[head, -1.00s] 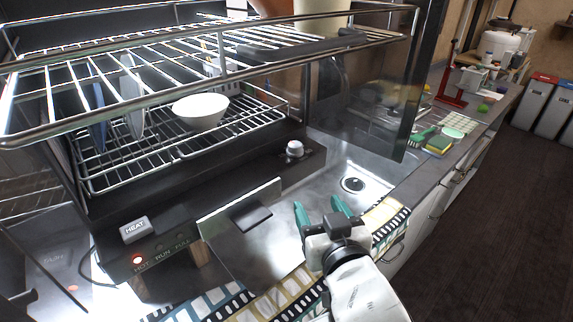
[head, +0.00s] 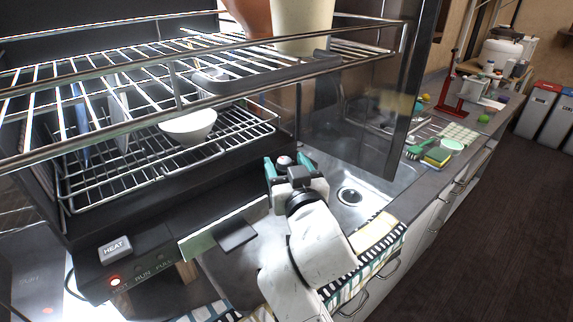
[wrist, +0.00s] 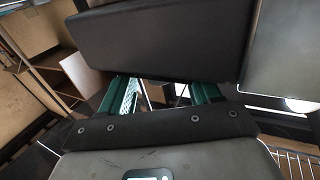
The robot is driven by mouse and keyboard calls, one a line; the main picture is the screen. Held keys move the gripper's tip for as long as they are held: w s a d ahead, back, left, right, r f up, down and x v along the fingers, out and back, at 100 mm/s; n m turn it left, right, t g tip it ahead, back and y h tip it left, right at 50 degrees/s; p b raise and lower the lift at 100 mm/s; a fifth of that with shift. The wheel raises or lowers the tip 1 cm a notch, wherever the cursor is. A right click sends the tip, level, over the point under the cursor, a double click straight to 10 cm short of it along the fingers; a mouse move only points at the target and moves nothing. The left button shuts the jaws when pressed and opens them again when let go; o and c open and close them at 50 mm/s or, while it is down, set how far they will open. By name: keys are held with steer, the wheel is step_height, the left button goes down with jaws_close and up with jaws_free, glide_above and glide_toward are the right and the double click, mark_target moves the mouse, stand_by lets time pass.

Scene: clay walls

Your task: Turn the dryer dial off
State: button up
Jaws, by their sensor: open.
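The dryer is a dark cabinet with wire racks, and its front panel (head: 150,205) runs along the lower edge. The dial (head: 284,160) is a small pale knob at the right end of that panel; only its top shows. My gripper (head: 287,166) is open, with one teal finger on each side of the dial in the head view. I cannot tell whether the fingers touch it. In the wrist view, the two green fingers (wrist: 168,92) stand apart, and I cannot make out the dial between them.
A white bowl (head: 188,126) sits on the lower rack. Brown and cream pots stand on the upper rack. A clear dark panel (head: 408,100) rises right of the dial. A sink drain (head: 349,196) and a striped cloth (head: 375,240) lie at the right.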

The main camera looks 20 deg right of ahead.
steer(key=c, duration=1)
